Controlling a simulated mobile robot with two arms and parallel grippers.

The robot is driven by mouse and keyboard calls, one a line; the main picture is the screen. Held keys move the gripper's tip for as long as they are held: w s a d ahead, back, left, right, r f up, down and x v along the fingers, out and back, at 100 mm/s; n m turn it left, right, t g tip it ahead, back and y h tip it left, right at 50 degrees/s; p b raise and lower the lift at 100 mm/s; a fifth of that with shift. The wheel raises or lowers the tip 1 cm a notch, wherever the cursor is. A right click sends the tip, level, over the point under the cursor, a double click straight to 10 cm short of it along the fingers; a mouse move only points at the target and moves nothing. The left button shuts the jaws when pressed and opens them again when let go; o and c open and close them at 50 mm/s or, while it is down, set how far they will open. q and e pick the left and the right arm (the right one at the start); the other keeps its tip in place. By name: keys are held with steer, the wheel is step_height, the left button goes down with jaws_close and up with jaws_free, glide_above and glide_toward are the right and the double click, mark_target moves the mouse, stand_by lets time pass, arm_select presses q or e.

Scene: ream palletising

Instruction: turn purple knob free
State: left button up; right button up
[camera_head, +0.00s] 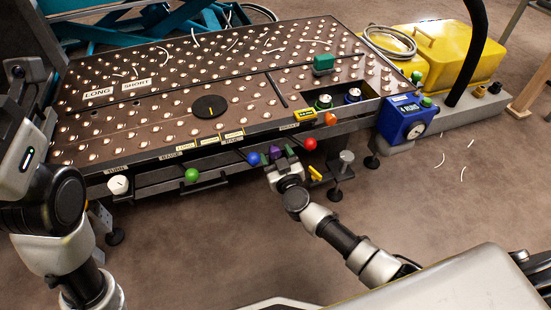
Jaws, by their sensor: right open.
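The purple knob (274,152) is on the front edge of the dark ball-top table, between the blue knob and the red knob. My right gripper (280,160) comes up from the lower right and is open at the purple knob, with its jaws close around or just in front of it. I cannot tell whether they touch it. The jaws hide the knob's lower part. My left arm stands at the left edge of the view, and its gripper does not show.
Along the table's (160,115) front edge sit a blue knob (254,158), a red knob (310,143), a green knob (192,175) and a white dial (118,184). A yellow lever (315,173) lies close right of my right gripper. A blue gauge box (403,120) stands at the right corner.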

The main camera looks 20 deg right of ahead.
steer(key=shift+w, duration=0.45)
steer(key=shift+c, duration=0.4)
steer(key=c, duration=0.9)
steer(key=shift+o, duration=0.2)
